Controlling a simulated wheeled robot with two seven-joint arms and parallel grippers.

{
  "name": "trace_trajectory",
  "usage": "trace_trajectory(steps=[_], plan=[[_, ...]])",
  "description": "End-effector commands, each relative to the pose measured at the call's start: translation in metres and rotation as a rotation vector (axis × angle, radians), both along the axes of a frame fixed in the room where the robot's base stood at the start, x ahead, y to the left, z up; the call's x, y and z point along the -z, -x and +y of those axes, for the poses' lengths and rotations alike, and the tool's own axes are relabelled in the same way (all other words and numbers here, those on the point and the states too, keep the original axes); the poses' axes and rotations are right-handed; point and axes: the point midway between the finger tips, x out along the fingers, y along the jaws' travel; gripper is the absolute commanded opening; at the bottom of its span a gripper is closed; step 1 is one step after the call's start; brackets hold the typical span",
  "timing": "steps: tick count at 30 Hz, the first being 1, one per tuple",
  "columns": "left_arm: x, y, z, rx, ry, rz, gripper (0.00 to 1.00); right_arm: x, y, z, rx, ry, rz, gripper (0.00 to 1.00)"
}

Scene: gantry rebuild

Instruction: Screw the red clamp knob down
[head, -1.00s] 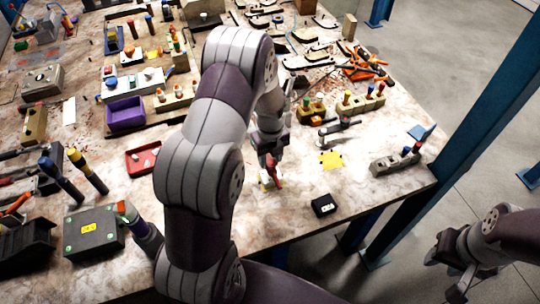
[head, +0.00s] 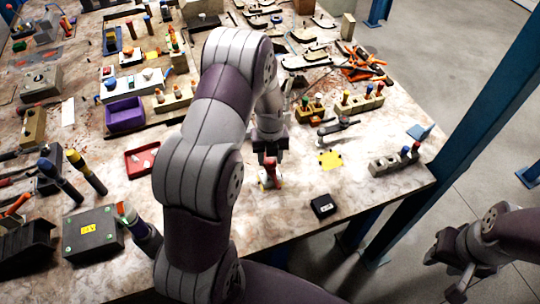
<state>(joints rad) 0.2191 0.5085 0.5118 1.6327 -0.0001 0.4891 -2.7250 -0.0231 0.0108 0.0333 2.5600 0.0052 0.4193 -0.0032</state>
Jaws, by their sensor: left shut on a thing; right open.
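The red clamp knob (head: 271,162) is near the front of the table, right of my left forearm. My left gripper (head: 270,157) points down over it and is shut on it. A small pale and yellow base (head: 265,181) shows just under the knob; the thread and the exact seating are too small to tell. My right gripper (head: 452,262) is at the lower right, beyond the table's edge over the floor, open and empty.
A black box (head: 323,206) and a yellow patch (head: 329,159) lie right of the knob. A red tray (head: 141,160) is to the left. A grey block with pegs (head: 388,166) stands near the right edge, by a blue post (head: 455,130). Bare tabletop surrounds the knob.

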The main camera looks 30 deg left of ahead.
Motion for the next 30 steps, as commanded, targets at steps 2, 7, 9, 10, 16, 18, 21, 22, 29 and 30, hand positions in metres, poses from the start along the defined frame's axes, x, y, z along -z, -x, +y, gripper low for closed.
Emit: trace_trajectory(steps=[2, 7, 9, 10, 16, 18, 21, 22, 29, 30], plan=[[-0.004, -0.004, 0.001, 0.000, -0.003, -0.013, 0.12, -0.001, 0.000, 0.000, 0.000, 0.000, 0.000, 0.40], [-0.003, -0.003, 0.001, -0.001, -0.003, -0.010, 0.60, -0.001, 0.000, 0.000, 0.000, 0.000, 0.000, 0.40], [-0.002, -0.002, 0.001, -0.001, -0.002, -0.007, 0.60, -0.001, 0.000, 0.000, 0.000, 0.000, 0.000, 0.40], [-0.002, -0.002, 0.001, -0.001, -0.002, -0.007, 0.60, 0.000, 0.000, 0.000, 0.000, 0.000, 0.000, 0.40], [-0.006, -0.002, 0.001, -0.001, -0.002, -0.007, 0.60, 0.002, 0.000, 0.000, 0.000, 0.000, 0.000, 0.40], [-0.017, -0.002, 0.001, -0.001, -0.002, -0.009, 0.60, 0.005, 0.000, 0.000, 0.000, 0.000, 0.000, 0.40], [-0.042, -0.003, 0.001, -0.001, -0.003, -0.012, 0.60, 0.011, 0.000, 0.000, 0.000, 0.000, 0.000, 0.40], [-0.051, -0.002, 0.001, -0.001, -0.003, -0.013, 0.60, 0.013, 0.000, 0.000, 0.000, 0.000, 0.000, 0.40], [-0.108, -0.002, 0.001, -0.001, -0.003, -0.010, 0.60, 0.022, 0.000, 0.000, 0.000, 0.000, 0.000, 0.40], [-0.114, -0.002, 0.001, -0.001, -0.003, -0.010, 0.60, 0.022, 0.000, 0.000, 0.000, 0.000, 0.000, 0.40]])
